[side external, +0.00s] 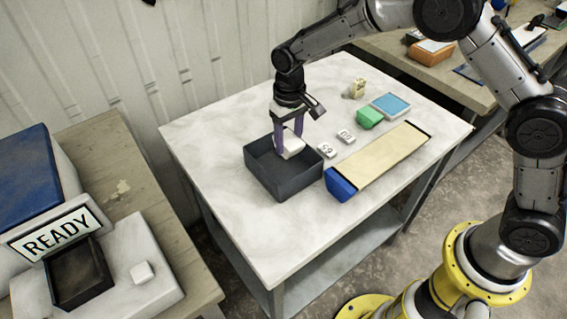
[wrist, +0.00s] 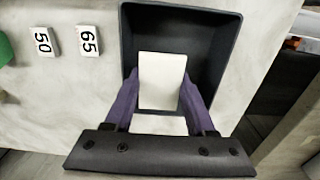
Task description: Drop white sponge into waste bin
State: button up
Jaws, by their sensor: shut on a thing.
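The white sponge (side external: 292,147) is held between the purple fingers of my gripper (side external: 289,135). In the wrist view the sponge (wrist: 160,80) shows as a pale block between the fingers of my gripper (wrist: 160,105). The waste bin is a dark grey, open-topped box (side external: 272,184) on the table. It also shows in the wrist view (wrist: 222,45). The sponge is over the bin's opening, near its far side in the side view. I cannot tell how far it is above the floor of the bin. The visible bin floor looks empty.
White number tags, 65 (side external: 326,150) and 50 (side external: 346,136), lie right of the bin. A beige core liner tray with a blue end (side external: 341,184), a green block (side external: 369,118), a blue-topped box (side external: 391,105) and a small yellowish item (side external: 357,88) stand farther right.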

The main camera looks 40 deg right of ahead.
jog(key=shift+f, duration=0.35)
jog(key=o, duration=1.4)
notch_tip(320, 180, up, 14)
jog(key=shift+f, duration=0.1)
